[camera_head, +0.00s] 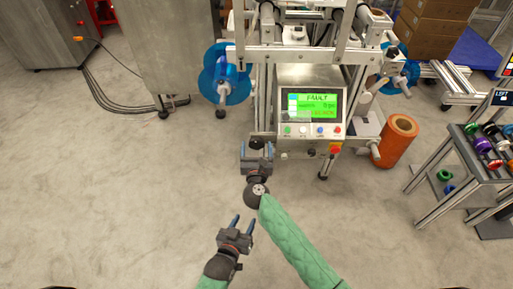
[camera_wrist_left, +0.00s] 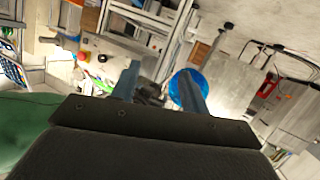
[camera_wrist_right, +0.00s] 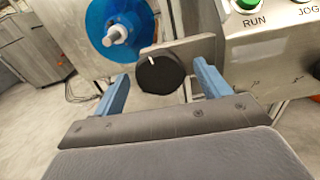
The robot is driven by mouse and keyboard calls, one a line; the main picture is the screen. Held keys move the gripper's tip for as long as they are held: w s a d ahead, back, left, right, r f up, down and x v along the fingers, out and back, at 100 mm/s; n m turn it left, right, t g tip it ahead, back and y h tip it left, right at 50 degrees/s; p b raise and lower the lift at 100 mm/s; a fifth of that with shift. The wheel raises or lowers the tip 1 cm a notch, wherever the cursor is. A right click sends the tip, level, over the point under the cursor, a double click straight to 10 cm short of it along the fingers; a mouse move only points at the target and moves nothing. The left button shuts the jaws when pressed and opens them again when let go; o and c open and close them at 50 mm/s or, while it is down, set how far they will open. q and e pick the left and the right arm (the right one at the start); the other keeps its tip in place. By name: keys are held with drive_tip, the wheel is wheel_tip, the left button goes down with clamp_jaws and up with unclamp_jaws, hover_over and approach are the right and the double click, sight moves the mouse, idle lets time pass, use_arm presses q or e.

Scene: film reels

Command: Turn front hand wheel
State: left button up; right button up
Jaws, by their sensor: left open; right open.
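The front hand wheel is a black round knob with a white mark, seen in the right wrist view (camera_wrist_right: 160,74) on a metal bracket beside the control panel. My right gripper (camera_head: 256,151) is open, with its blue fingers on either side of the knob in that view. Whether the fingers touch it cannot be told. In the head view the knob is small and partly hidden by the right gripper. My left gripper (camera_head: 242,222) is open and empty, lower and nearer, above the floor. It also shows in the left wrist view (camera_wrist_left: 157,80).
A blue reel (camera_head: 212,78) sits left of the panel. An orange roll (camera_head: 397,140) stands at the right, near a rack of coloured parts (camera_head: 487,145).

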drive_tip(key=shift+w, duration=0.1)
drive_tip(key=c, duration=1)
drive_tip(key=shift+o, duration=0.2)
